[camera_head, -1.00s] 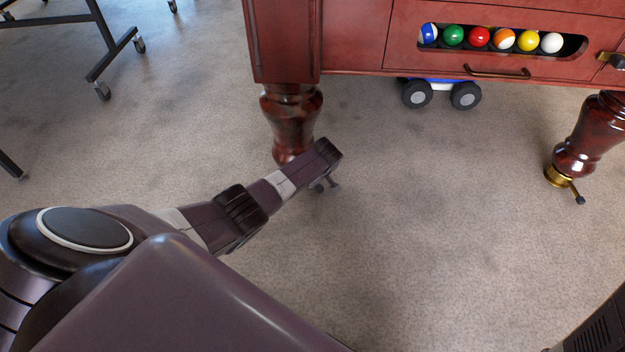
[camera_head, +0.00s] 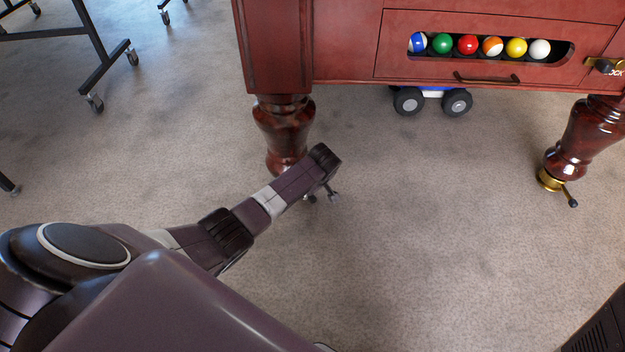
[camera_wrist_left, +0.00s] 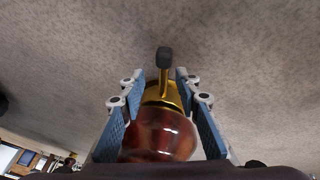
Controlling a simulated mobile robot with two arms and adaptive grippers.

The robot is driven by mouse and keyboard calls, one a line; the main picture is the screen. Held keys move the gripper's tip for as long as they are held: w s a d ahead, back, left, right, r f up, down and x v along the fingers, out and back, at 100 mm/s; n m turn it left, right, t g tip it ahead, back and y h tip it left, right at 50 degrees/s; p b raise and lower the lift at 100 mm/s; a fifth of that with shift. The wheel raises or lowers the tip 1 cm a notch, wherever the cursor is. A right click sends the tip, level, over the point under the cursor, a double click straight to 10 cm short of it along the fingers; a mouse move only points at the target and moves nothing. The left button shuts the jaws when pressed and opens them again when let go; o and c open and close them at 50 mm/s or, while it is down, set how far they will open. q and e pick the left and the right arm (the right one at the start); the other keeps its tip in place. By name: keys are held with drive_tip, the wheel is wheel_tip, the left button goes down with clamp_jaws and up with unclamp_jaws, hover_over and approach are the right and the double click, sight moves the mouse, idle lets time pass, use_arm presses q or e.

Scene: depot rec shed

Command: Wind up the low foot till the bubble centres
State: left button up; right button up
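The pool table's left leg (camera_head: 283,130) is dark turned wood; its foot is hidden behind my left arm in the head view. In the left wrist view, the brass foot (camera_wrist_left: 162,103) with a short crank handle (camera_wrist_left: 164,65), tipped by a black knob, shows beyond the glossy leg (camera_wrist_left: 160,137). My left gripper (camera_wrist_left: 160,80) is open, its blue-padded fingers on either side of the foot and handle. I cannot tell whether they touch. In the head view my left gripper (camera_head: 321,192) is low beside this leg, its fingers mostly hidden. My right gripper is out of view.
The table's right leg (camera_head: 588,130) stands on a brass foot (camera_head: 550,181) with a black-tipped handle (camera_head: 569,196). Balls (camera_head: 467,45) sit in the table's slot. A wheeled toy (camera_head: 432,98) is underneath. A wheeled black frame (camera_head: 100,45) stands left. Carpet between the legs is clear.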

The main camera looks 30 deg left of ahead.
use_arm(q)
drive_tip(key=a+v, duration=0.1)
drive_tip(key=v, duration=0.7)
drive_tip(key=shift+r, duration=0.4)
drive_tip(key=shift+d, duration=0.15)
drive_tip(key=shift+c, duration=0.5)
